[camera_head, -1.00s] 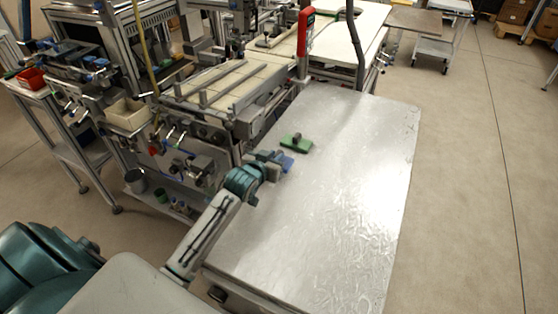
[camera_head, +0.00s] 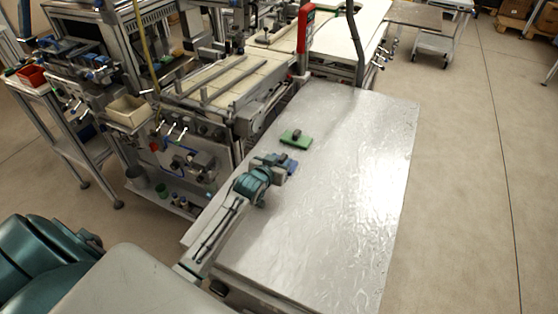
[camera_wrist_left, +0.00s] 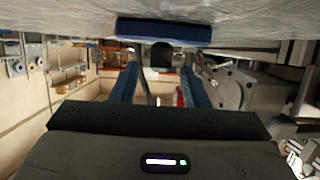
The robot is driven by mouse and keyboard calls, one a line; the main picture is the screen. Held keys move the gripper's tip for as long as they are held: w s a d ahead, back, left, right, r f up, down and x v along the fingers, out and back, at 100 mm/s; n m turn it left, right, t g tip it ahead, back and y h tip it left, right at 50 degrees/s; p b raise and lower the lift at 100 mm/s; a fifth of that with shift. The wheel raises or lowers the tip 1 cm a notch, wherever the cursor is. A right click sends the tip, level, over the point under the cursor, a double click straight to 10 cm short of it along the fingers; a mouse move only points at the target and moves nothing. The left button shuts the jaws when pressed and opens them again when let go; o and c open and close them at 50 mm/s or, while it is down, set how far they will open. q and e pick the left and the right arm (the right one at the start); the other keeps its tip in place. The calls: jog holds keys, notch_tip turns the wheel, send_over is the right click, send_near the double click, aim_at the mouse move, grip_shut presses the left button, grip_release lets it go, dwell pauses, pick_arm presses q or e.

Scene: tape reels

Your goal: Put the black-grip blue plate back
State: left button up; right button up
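The blue plate (camera_wrist_left: 163,31) shows in the left wrist view, flat against the metal tabletop, with its black grip (camera_wrist_left: 162,56) facing my left gripper (camera_wrist_left: 160,70). The two blue fingers stand apart, one to each side of the grip's line, with gaps between; the grip appears just past the fingertips. In the head view my left gripper (camera_head: 284,165) is low over the table, with a patch of blue at its tip. I cannot tell there how much is plate and how much is finger. My right gripper is not in view.
A green plate with a dark grip (camera_head: 296,138) lies on the metal table (camera_head: 345,190), just beyond my left gripper. The table is clear to the right and front. A machine with rails (camera_head: 215,85) stands along its left side, and a red upright part (camera_head: 306,28) stands at the far end.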

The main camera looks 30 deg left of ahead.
pick_arm(q)
jog(key=shift+r, duration=0.1)
jog(key=shift+s, duration=0.2)
jog(key=b+v, duration=0.2)
jog(key=v, duration=0.9)
jog(key=shift+s+r, duration=0.15)
jog(key=shift+s, duration=0.15)
